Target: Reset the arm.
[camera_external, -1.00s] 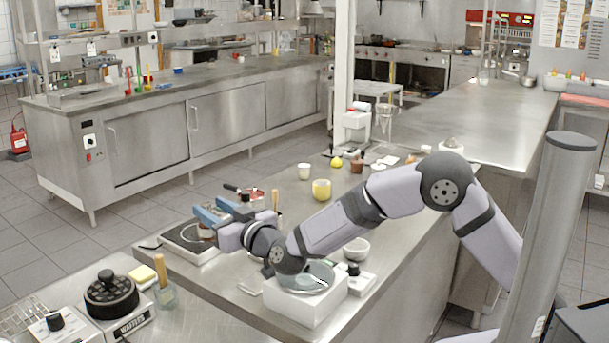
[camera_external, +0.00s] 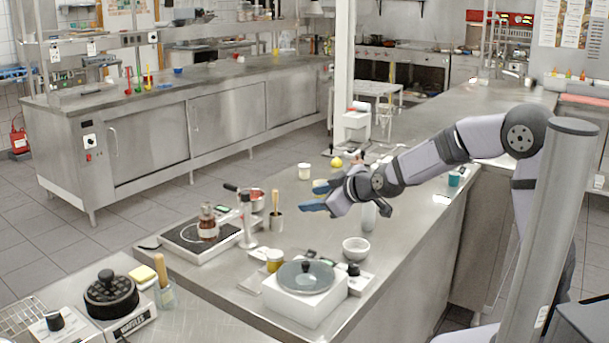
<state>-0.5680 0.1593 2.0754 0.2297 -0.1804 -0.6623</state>
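My gripper (camera_external: 318,197) is above the middle of the steel counter (camera_external: 360,264). Its blue fingers point left and are spread apart, with nothing visible between them. It hangs clear of the hot plate and the items at the counter's near left. My wrist hides part of the counter behind it, where a yellow cup stood in the earlier view.
On the counter are a hot plate (camera_external: 178,242) with a brown jar (camera_external: 208,224), a white box with a glass lid (camera_external: 306,277), a white bowl (camera_external: 356,248) and a white cup (camera_external: 304,171). A waffle maker (camera_external: 110,296) stands at the front left.

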